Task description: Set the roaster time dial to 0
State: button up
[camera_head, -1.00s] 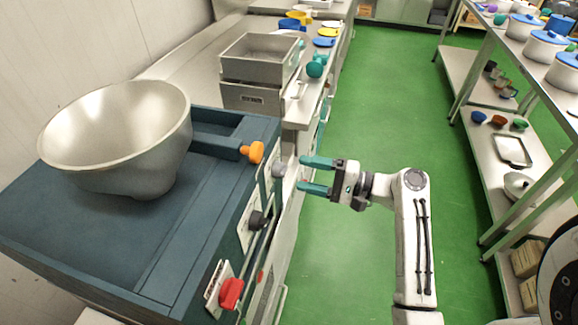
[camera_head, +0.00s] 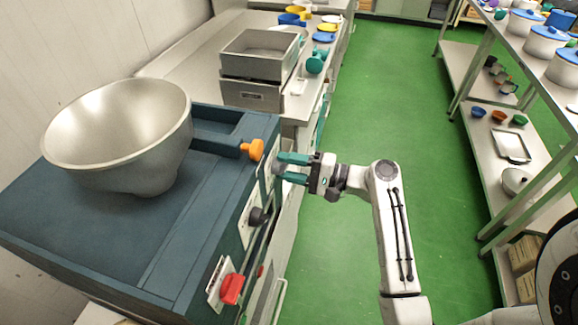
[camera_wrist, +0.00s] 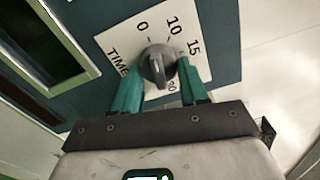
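The roaster time dial (camera_wrist: 158,65) is a round grey knob with a raised ridge, on a white plate (camera_wrist: 119,36) marked TIME, 0, 10 and 15, with another number partly hidden. Its ridge runs roughly up and down in the wrist view, off the line to the 0. In the head view the dial (camera_head: 279,165) is on the roaster's right side. My gripper (camera_wrist: 160,72) has its two green fingers on either side of the knob, apparently touching it. In the head view my gripper (camera_head: 290,168) reaches the panel from the right.
The dark blue roaster (camera_head: 190,245) carries a large metal bowl (camera_head: 120,135). Green floor (camera_head: 390,95) is open to the right, before a shelf rack (camera_head: 490,160).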

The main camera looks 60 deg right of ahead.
jog(key=c, duration=0.5)
jog(key=n+b, duration=0.2)
jog(key=shift+n, duration=0.3)
jog(key=o, duration=1)
jog(key=shift+s, duration=0.1)
jog(key=b+v, duration=0.2)
jog(key=v, duration=0.8)
jog(key=shift+s+d, duration=0.15)
jog(key=shift+s, duration=0.15)
